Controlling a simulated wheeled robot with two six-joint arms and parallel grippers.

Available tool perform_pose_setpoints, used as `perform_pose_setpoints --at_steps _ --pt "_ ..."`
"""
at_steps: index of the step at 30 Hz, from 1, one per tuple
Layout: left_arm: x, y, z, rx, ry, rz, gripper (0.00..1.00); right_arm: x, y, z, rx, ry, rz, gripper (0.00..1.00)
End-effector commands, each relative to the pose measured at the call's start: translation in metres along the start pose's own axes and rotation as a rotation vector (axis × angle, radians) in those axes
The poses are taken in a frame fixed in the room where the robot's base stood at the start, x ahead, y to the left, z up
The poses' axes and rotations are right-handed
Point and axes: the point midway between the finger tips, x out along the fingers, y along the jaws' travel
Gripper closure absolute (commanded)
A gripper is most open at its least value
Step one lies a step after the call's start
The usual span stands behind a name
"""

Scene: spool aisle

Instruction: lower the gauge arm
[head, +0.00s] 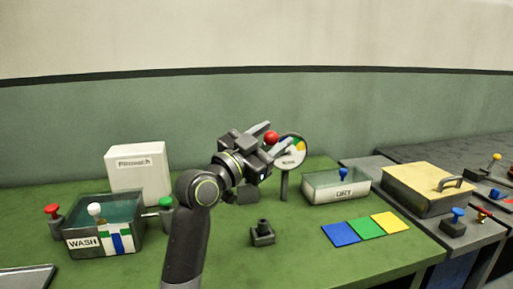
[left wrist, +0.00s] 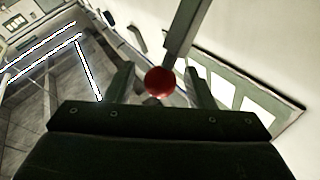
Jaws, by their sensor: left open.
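The gauge has a round dial (head: 294,152) with coloured sectors on a post, standing at the back of the green table. A red ball knob (head: 271,137) shows at its left, partly in front of the dial. My left gripper (head: 273,139) is open, with one finger on each side of the red ball. In the left wrist view the red ball (left wrist: 160,81) lies between the open fingers, with a gap on both sides. A grey bar (left wrist: 183,32) runs up behind it. My gripper hides how the ball joins the gauge. My right gripper is out of view.
A grey block with a peg (head: 262,234) stands below the gripper. The WASH tub (head: 82,243) is at left, the white box (head: 138,174) behind it. The DRY tray (head: 336,188) and coloured squares (head: 366,228) are at right. The front middle is mostly clear.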

Motion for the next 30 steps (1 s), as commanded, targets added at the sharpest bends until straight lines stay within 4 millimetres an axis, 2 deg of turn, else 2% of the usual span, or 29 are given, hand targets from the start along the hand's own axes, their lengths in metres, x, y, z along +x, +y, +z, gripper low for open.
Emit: perform_pose_setpoints --at_steps 5,8,18,24,30 --pt "-0.018 -0.001 0.002 0.001 0.000 -0.002 0.51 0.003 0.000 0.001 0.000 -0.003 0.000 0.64" --pt "-0.036 0.000 0.002 0.002 0.000 -0.003 0.51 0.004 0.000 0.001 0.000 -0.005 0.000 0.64" --pt "-0.110 0.000 0.002 0.005 -0.003 -0.002 0.51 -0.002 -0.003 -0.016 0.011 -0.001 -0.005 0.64" --pt "-0.148 0.000 0.002 0.003 -0.004 0.000 0.51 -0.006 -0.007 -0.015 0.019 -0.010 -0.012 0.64" --pt "-0.167 0.000 0.001 0.002 -0.003 0.000 0.51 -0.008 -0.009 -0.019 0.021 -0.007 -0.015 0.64"
